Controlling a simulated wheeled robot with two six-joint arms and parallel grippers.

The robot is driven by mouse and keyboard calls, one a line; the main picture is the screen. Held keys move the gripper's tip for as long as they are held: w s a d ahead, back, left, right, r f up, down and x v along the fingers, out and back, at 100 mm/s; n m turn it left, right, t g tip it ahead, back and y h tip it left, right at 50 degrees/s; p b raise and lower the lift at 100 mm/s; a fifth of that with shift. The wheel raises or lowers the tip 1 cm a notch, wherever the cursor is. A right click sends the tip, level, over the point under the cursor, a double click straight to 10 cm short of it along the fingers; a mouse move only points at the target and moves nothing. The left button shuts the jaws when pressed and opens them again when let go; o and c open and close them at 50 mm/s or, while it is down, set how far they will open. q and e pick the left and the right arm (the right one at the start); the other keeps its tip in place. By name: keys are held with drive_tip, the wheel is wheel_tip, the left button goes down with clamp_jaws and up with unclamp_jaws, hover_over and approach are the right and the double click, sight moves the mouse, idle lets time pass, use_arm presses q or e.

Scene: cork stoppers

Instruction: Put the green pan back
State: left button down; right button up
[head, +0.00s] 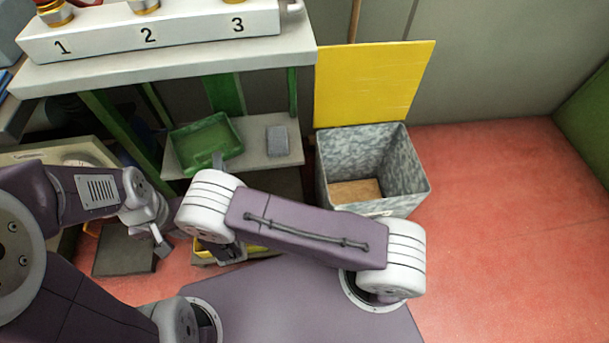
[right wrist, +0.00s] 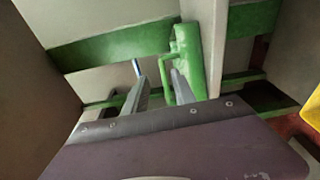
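The green pan (head: 207,137) is at the lower shelf under the counter, its near edge close to my right gripper. In the right wrist view the pan (right wrist: 188,45) shows nearly edge-on, with a green loop handle. My right gripper (right wrist: 160,85) is open, with the loop handle between its fingers, nearer the right finger.
A grey block (head: 277,140) lies on the shelf (head: 255,155) right of the pan. A speckled bin (head: 405,180) with a raised yellow lid (head: 370,80) stands to the right. A numbered white rack (head: 190,28) is on the counter above. The red floor at right is clear.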

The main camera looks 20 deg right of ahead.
drive_tip(key=d+r+m+g+h, duration=0.3)
drive_tip(key=d+m+g+h, duration=0.45)
drive_tip(key=d, duration=1.05)
drive_tip(key=s+d+m+g+h, duration=0.1)
drive_tip(key=s+d+g+h, duration=0.2)
drive_tip(key=s+d+g, duration=0.35)
drive_tip(key=s+d+f+m+g+y, duration=0.1)
drive_tip(key=s+d+m+g+y, duration=0.15)
drive_tip(key=s, duration=0.35)
drive_tip(key=s+d+f+m+g+y, duration=0.1)
drive_tip(key=s+d+m+g+y, duration=0.15)
drive_tip(key=s, duration=0.35)
drive_tip(key=a+r+m+y, duration=0.1)
drive_tip(key=y, duration=0.1)
drive_tip(key=a+r+m+t+y, duration=0.1)
drive_tip(key=a+m+y, duration=0.1)
drive_tip(key=a+r+m+t+y, duration=0.1)
drive_tip(key=y, duration=0.1)
drive_tip(key=shift+w+a+y, duration=0.3)
drive_tip(key=shift+a+y, duration=0.05)
drive_tip(key=shift+a, duration=0.05)
drive_tip(key=shift+s, duration=0.1)
